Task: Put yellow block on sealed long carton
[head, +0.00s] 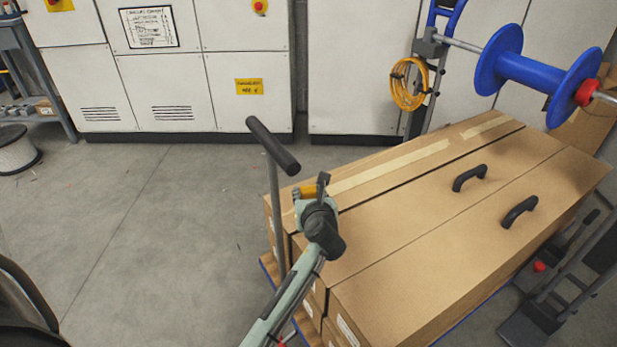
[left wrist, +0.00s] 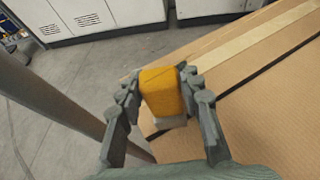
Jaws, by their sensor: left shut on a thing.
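The yellow block (head: 308,191) is in my left gripper (head: 315,188), over the near left end of the sealed long carton (head: 400,150). In the left wrist view, the block (left wrist: 161,92) sits between the two fingers of the left gripper (left wrist: 161,80), with the taped carton (left wrist: 215,55) just beyond and to the right. The sealed carton is the rear one of a row, with pale tape along its top. I cannot tell whether the block touches the carton. My right gripper is not in view.
A grey post (head: 277,210) with a black grip (head: 272,145) stands close left of my left gripper. A blue reel (head: 535,75) overhangs the far right. Floor at left (head: 160,230) is clear.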

